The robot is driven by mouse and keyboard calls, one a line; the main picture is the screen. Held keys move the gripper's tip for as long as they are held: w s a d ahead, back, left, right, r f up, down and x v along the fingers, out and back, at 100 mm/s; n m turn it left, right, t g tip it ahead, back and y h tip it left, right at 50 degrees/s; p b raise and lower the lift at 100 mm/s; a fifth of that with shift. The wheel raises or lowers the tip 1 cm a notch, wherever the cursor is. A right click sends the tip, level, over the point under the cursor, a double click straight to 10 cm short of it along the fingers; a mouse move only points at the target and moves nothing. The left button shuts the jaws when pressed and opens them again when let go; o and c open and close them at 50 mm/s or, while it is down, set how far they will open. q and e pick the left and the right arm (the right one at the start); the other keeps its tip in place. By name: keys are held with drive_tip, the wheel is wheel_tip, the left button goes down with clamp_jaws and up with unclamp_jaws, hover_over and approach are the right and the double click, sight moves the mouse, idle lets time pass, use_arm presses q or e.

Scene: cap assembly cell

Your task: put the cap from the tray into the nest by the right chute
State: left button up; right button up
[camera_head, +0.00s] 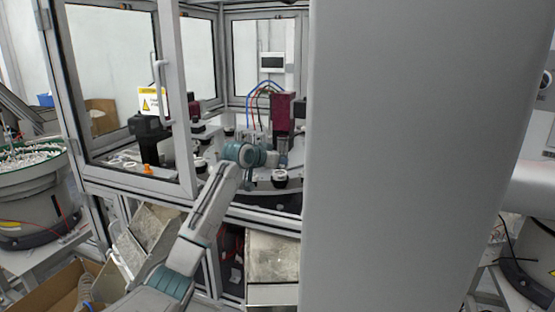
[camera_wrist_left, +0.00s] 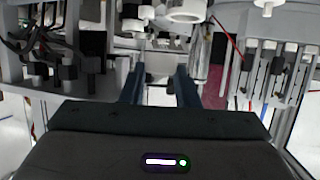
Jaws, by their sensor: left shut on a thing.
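My left gripper (camera_wrist_left: 160,88) is inside the machine cell, its two dark fingers shut on a pale thing that I take for the cap. The cap is too small and hidden to make out clearly. In the head view my left wrist (camera_head: 250,154) reaches in through the cell's open front and largely hides the gripper. A round black nest with a white top (camera_head: 280,177) stands just below and beside the wrist, above the right chute (camera_head: 272,257). I cannot make out the tray. My right gripper is not in view.
A framed glass door (camera_head: 122,85) stands at the left of the opening. A dark red block (camera_head: 283,112) with hoses stands behind my wrist. Another white-topped nest (camera_head: 200,165) is to the left. A big grey panel, perhaps part of me, blocks the right side.

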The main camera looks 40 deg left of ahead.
sight(277, 176)
use_arm(q)
drive_tip(key=w+a, duration=0.1)
drive_tip(key=w, duration=0.1)
drive_tip(key=w+a+p, duration=0.1)
drive_tip(key=shift+w+a, duration=0.15)
drive_tip(key=shift+w, duration=0.2)
drive_tip(key=shift+w+a+f+p, duration=0.2)
drive_tip(key=shift+w+f+p, duration=0.1)
drive_tip(key=shift+p, duration=0.1)
wheel_tip(277, 176, down, 3)
drive_tip(key=shift+r+p, duration=0.2)
drive_tip(key=shift+p, duration=0.95)
drive_tip(key=shift+f, duration=0.3)
drive_tip(key=shift+f, duration=0.1)
drive_tip(key=shift+f+b, duration=0.4)
drive_tip(key=shift+f, duration=0.2)
